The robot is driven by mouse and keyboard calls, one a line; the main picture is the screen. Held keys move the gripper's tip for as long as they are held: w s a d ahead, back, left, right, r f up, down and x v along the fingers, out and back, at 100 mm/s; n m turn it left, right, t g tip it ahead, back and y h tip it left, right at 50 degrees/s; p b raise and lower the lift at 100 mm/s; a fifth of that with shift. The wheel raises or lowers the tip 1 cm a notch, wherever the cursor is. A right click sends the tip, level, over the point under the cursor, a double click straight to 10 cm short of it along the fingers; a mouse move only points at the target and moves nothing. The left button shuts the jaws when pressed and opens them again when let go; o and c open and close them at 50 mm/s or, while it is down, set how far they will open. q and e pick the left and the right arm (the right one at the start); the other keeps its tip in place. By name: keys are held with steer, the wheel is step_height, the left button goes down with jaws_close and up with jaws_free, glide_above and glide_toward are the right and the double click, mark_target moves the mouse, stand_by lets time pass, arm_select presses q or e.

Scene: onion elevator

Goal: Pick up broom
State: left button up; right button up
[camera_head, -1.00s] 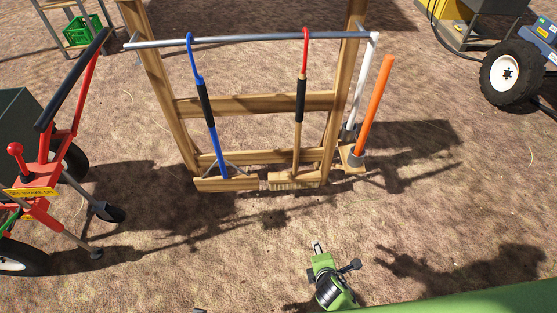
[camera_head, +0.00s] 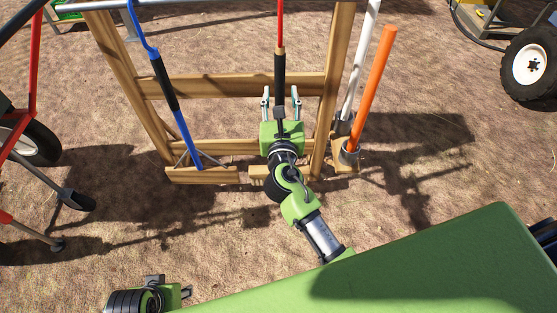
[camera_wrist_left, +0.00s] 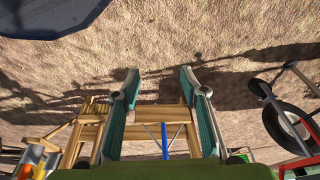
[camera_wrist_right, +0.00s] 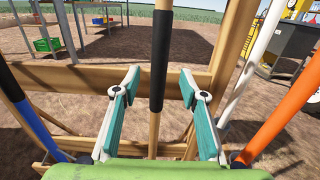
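A broom with a red top, a black grip (camera_head: 280,72) and a wooden lower handle hangs upright on the wooden rack. Its lower end is hidden behind my right arm in the head view. My right gripper (camera_head: 281,100) is open, with one finger on each side of the handle. In the right wrist view the black grip (camera_wrist_right: 160,60) stands between the spread fingers, with gaps on both sides. A blue-handled tool (camera_head: 166,82) with a wide wooden foot hangs to its left. My left gripper (camera_wrist_left: 159,82) is open and empty, low at the left in the head view.
The wooden rack (camera_head: 225,87) has posts and crossbars around the broom. A white pole (camera_head: 361,62) and an orange pole (camera_head: 372,88) stand close by on the right. A red-framed wheeled cart (camera_head: 34,80) is at the left. Bare ground lies in front.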

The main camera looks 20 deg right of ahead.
mark_target(280, 81)
steer(key=x, duration=0.2)
steer(key=shift+w, duration=0.3)
steer(key=b+x, duration=0.1)
steer(key=x, duration=0.4)
arm_select(q)
steer(key=v, duration=0.5)
steer(key=shift+w+r, duration=0.1)
steer(key=shift+w, duration=0.25)
arm_select(e)
steer(key=shift+r, duration=0.1)
jaws_close()
